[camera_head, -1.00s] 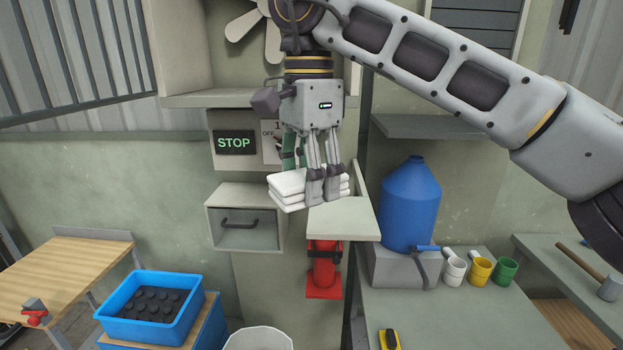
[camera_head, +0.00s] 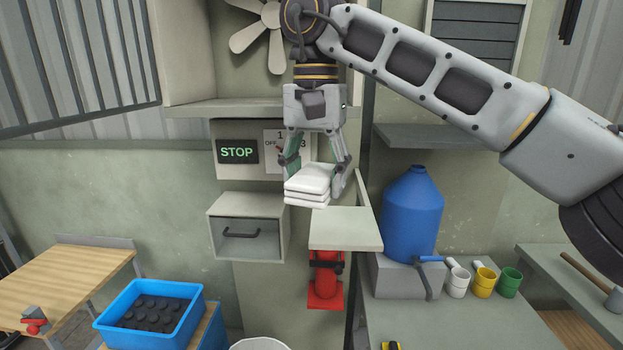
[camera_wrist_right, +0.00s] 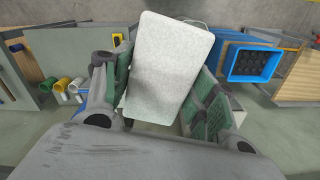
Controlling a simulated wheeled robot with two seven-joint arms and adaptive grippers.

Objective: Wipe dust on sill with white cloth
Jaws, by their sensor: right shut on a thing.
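The white cloth (camera_head: 308,184) is a thick folded stack. It also shows in the right wrist view (camera_wrist_right: 170,65), between the green-padded fingers. My right gripper (camera_head: 313,178) is shut on it, with one finger at each side, and hangs downward. The cloth is held level, just above the back left part of a small pale ledge (camera_head: 345,232), which may be the sill. Whether the cloth touches the ledge is hard to tell. I cannot make out dust on its bare top. My left gripper is not in view.
A blue jug (camera_head: 412,215) stands close on the right. A shelf (camera_head: 222,108) is behind the gripper. A red object (camera_head: 325,285) is under the ledge.

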